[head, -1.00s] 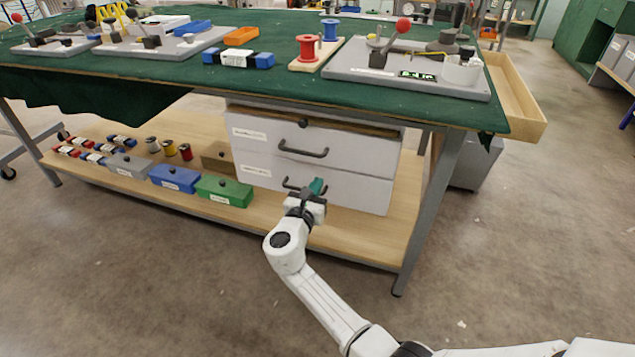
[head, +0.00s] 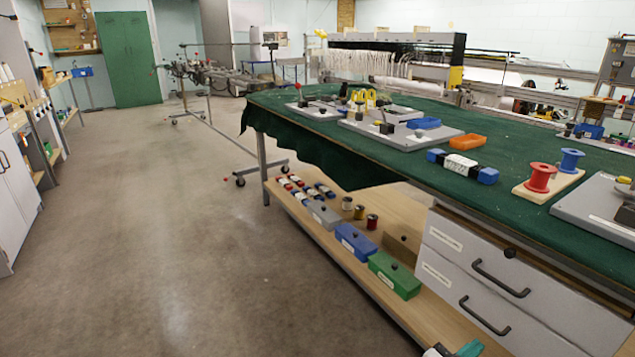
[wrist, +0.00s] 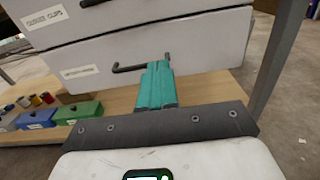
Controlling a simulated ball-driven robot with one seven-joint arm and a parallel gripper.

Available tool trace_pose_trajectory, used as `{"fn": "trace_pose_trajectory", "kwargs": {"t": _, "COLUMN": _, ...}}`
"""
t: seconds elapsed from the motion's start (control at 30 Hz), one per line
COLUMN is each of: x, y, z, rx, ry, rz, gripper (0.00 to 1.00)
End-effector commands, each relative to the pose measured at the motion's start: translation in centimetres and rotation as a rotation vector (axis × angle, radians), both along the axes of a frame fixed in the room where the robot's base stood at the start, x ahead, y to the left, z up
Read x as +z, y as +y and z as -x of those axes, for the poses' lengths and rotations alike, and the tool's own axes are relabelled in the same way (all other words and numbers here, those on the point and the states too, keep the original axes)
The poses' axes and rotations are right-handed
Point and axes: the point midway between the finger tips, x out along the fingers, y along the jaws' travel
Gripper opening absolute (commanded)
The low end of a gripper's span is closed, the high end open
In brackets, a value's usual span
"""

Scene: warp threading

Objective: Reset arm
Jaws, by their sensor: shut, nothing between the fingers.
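My gripper (wrist: 157,84) shows in the wrist view with its two teal fingers pressed together and nothing between them. The fingertips overlap the right part of the lower drawer's dark handle (wrist: 128,68) in that view; I cannot tell whether they touch it. In the head view only the gripper's teal tip (head: 470,348) shows at the bottom edge, below the lower drawer (head: 455,297). The rest of my arm is out of the head view. The upper drawer (head: 470,256) and the lower one both look shut.
The green-covered table (head: 500,130) carries fixtures, a red spool (head: 540,178) and a blue spool (head: 571,160). Its wooden lower shelf (head: 345,257) holds a green box (head: 394,275), a blue box (head: 356,241), a grey box (head: 324,213) and small spools. Open floor (head: 170,240) lies to the left.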

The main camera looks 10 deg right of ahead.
Motion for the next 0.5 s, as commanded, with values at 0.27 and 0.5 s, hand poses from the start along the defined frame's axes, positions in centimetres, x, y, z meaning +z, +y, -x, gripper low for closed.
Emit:
{"fn": "trace_pose_trajectory", "kwargs": {"t": 0.27, "x": -3.6, "y": -1.3, "z": 8.5, "rx": -0.237, "ry": -0.402, "rz": -0.434, "gripper": 0.00}}
{"fn": "trace_pose_trajectory", "kwargs": {"t": 0.5, "x": -8.3, "y": 1.4, "z": 17.7, "rx": -0.642, "ry": -0.840, "rz": -0.944, "gripper": 0.00}}
